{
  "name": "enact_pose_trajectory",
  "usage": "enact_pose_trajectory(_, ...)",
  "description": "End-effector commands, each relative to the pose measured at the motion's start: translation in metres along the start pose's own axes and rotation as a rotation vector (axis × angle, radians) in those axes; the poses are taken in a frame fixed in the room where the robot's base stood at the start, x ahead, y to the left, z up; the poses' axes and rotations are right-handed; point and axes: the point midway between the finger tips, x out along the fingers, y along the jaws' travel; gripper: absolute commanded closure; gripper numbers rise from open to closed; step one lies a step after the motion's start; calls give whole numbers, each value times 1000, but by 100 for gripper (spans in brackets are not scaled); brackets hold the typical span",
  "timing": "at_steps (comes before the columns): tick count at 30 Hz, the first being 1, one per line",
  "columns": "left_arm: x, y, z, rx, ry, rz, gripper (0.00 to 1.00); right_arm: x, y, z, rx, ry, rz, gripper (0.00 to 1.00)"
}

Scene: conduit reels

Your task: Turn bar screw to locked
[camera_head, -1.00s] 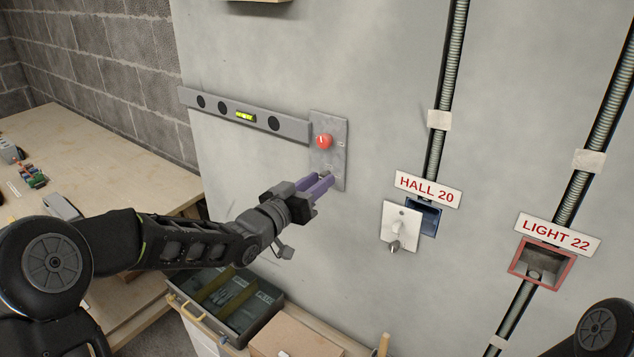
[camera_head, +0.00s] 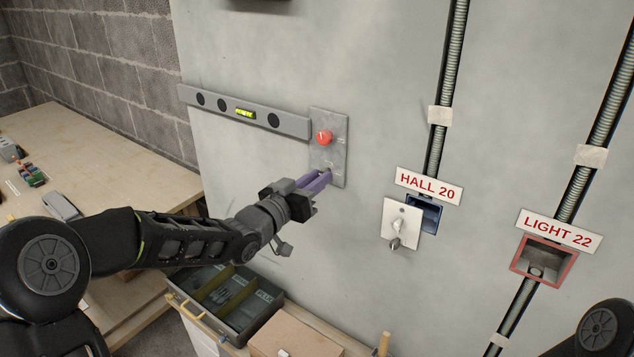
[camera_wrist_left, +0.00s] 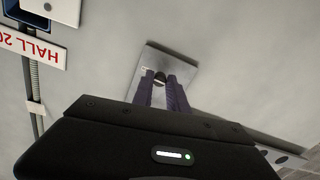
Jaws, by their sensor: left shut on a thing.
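A grey metal plate (camera_head: 340,122) is on the wall, with a round red knob (camera_head: 324,137) on its upper half. My left gripper (camera_head: 325,174), with purple fingers, reaches the plate's lower end. It is shut on a small dark fitting there, probably the bar screw. In the left wrist view a dark, rounded end of the bar screw (camera_wrist_left: 160,78) shows between the fingertips (camera_wrist_left: 164,86), against the plate (camera_wrist_left: 180,64). The fingers hide most of the screw, so its angle and any lock mark cannot be read. My right gripper is out of view.
A spirit level (camera_head: 216,105) lies along the wall left of the plate. To the right are a white switch plate (camera_head: 393,218) hanging by a blue box (camera_head: 430,216) and a red-framed box (camera_head: 513,262). A compartment tray (camera_head: 264,313) and a cardboard box (camera_head: 300,340) stand below my arm.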

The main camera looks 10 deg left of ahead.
Motion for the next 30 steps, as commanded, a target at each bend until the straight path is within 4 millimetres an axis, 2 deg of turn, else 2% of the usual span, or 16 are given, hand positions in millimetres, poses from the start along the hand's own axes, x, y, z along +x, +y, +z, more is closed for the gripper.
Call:
enact_pose_trajectory(11,0,-1,7,227,4,0,100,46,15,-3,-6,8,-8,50)
enact_pose_trajectory(21,0,-2,6,541,2,0,100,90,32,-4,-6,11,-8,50)
enact_pose_trajectory(30,0,-2,4,826,1,0,100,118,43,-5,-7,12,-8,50)
